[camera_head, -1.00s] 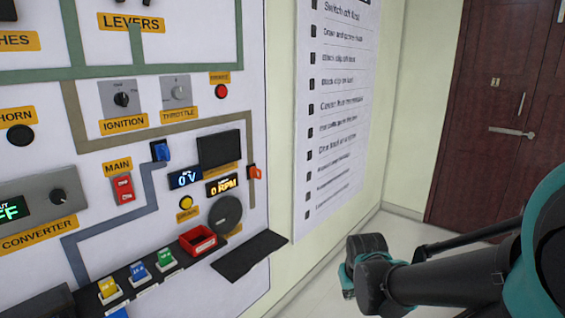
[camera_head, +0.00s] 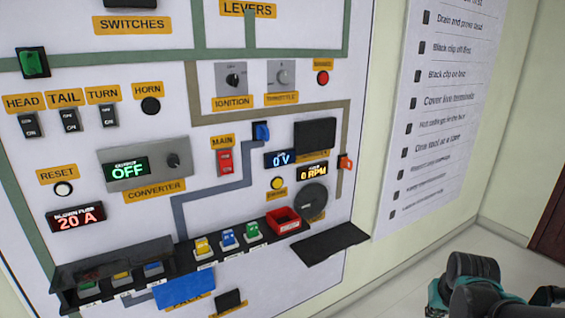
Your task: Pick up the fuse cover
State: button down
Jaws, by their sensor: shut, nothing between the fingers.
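A dark, smoky cover (camera_head: 118,258) stands over the left end of the fuse rack at the panel's lower left. It looks like the fuse cover, and several coloured fuses show dimly below it. It appears to be in place on the rack, but whether it is hinged or loose I cannot tell. Part of my teal and black arm shows at the lower right, well apart from the cover. My gripper's fingers are not visible.
Yellow, blue and green fuses (camera_head: 227,239) stand right of the cover, beside a red bin (camera_head: 284,221). A black shelf (camera_head: 328,243) juts out at the right. A blue block (camera_head: 184,289) sits below the rack. Floor shows at the right.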

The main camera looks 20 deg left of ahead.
aim_at(71, 274)
jog(key=u, duration=2.35)
